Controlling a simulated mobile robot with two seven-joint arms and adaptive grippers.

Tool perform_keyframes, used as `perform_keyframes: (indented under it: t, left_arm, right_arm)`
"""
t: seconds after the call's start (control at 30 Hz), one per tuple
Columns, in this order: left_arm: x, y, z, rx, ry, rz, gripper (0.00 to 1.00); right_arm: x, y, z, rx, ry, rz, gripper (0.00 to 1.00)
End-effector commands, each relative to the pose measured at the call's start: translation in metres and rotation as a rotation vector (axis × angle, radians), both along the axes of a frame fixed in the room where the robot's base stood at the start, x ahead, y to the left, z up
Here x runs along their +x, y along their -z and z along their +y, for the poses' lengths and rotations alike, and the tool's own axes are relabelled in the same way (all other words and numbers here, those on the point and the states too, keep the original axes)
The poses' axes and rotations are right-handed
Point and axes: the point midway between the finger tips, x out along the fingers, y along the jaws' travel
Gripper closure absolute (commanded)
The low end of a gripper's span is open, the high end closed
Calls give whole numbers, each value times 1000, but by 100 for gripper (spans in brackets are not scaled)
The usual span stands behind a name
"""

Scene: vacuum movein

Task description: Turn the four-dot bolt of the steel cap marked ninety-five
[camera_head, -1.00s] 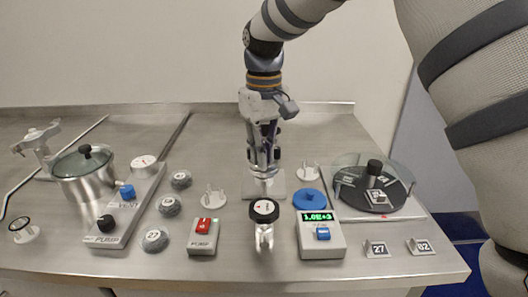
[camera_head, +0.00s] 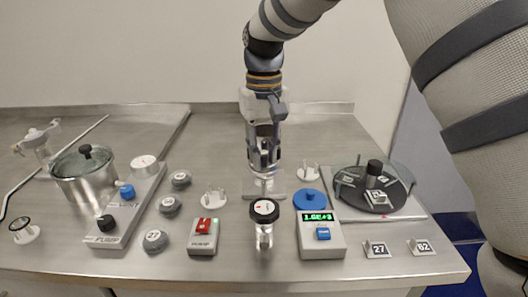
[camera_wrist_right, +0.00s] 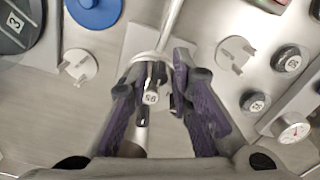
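My right gripper (camera_head: 264,163) points straight down over a small light base plate (camera_head: 284,187) near the middle of the bench. In the right wrist view, a tag reading 95 (camera_wrist_right: 151,97) lies between the two fingers of the right gripper (camera_wrist_right: 160,72). A pale ring (camera_wrist_right: 150,61) and dark bolt-like parts (camera_wrist_right: 143,115) sit around it. The fingers stand apart on both sides; whether they press on a bolt cannot be told. The dots on the bolts are not readable, and the gripper hides the cap in the head view. My left gripper is out of view.
A blue disc (camera_head: 309,199) and a turntable (camera_head: 345,189) lie right. A pump panel (camera_head: 130,210) and lidded pot (camera_head: 85,178) stand left.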

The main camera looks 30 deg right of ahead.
Motion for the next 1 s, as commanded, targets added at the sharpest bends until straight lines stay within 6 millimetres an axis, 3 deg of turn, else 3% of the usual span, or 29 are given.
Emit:
perform_keyframes:
  t: [0.17, 0.4, 0.6, 1.0]
  left_arm:
    - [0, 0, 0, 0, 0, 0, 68]
    - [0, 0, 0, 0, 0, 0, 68]
    - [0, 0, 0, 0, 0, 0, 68]
    - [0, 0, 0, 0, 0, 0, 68]
  right_arm:
    - [1, -16, 0, 0, 0, -4, 80]
    - [1, -81, 0, 0, -1, -6, 80]
    - [1, -114, 0, 0, 0, -2, 80]
    - [0, -120, 0, 0, 0, 0, 80]
